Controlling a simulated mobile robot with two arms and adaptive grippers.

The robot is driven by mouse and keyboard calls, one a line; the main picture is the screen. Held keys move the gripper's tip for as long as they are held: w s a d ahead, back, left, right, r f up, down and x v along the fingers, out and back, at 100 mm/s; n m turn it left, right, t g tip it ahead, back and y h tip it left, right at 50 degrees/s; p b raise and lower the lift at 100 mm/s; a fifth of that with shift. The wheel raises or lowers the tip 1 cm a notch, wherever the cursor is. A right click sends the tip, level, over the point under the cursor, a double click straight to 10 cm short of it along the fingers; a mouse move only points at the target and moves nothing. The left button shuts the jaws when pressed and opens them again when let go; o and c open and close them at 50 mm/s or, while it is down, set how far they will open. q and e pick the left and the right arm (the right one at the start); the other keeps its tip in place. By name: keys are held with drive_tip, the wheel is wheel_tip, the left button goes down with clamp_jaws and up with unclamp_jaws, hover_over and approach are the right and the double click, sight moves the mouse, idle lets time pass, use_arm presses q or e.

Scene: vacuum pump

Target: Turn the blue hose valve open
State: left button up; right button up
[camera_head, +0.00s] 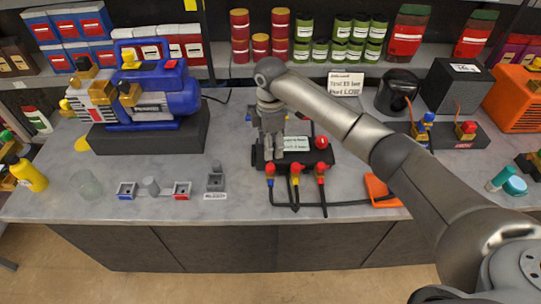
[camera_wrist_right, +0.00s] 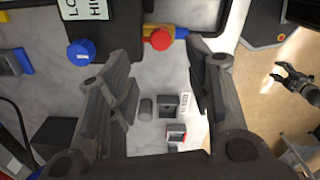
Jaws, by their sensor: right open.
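In the head view, the blue hose valve (camera_head: 271,171) is leftmost of three valves with red handles at the front of the black manifold (camera_head: 257,161). Its red handle (camera_wrist_right: 159,39) shows at top centre in the right wrist view, with yellow and blue fittings beside it. My right gripper (camera_head: 271,150) points down over the manifold's left end, just behind this valve. Its fingers are apart and empty in the wrist view (camera_wrist_right: 162,72), with the handle beyond the tips; contact is not visible. My left gripper (camera_wrist_right: 292,78), over the floor in the wrist view, has its fingers apart.
The yellow (camera_head: 295,170) and red (camera_head: 320,170) hose valves stand close to the right. A blue knob (camera_wrist_right: 81,52) is near the gripper. A blue pump (camera_head: 165,95) stands left. Small blocks (camera_head: 215,181) sit at the front left.

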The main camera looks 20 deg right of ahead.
drive_tip(key=shift+r, duration=1.6)
